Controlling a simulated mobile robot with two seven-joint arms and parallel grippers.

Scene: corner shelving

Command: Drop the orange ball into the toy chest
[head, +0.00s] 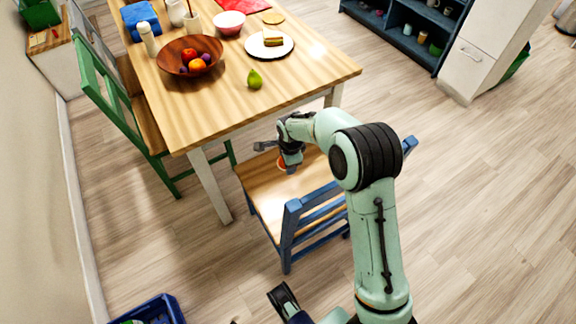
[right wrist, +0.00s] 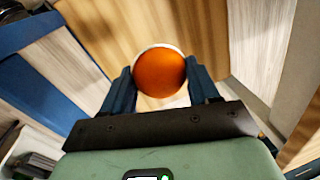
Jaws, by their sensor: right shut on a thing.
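The orange ball (right wrist: 160,72) sits between the two dark blue fingers of my right gripper (right wrist: 161,85), which is shut on it. A pale rim shows around the ball's upper edge. In the head view the right gripper (head: 290,164) is over the wooden chair seat, and only a bit of the ball (head: 282,164) shows. A dark part of mine (head: 284,298) at the bottom edge may belong to the left arm; its fingers cannot be made out. A blue open box (head: 152,309) is cut off at the bottom left; I cannot tell whether it is the toy chest.
The blue chair (head: 305,217) stands by the table (head: 318,68). A green chair (head: 100,82) is at the left. Open floor lies right of my arm.

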